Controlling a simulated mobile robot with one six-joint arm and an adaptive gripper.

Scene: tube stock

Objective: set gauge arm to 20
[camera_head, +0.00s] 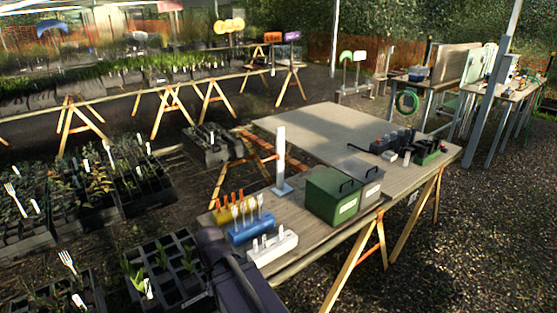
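A white upright post (281,150) on a flat blue-grey base stands near the left edge of the wooden trestle table (320,125). It may be the gauge, but no scale marks, numbers or separate arm can be made out on it at this size. A dark part of what looks like my own arm reaches in at the bottom, left of the table's near corner. My gripper is not in view.
A green lidded box (331,196) and a grey box (363,182) stand right of the post. Yellow, blue (250,229) and white (272,249) racks sit at the near corner. Black trays (397,140) lie far right. The table's back middle is clear.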

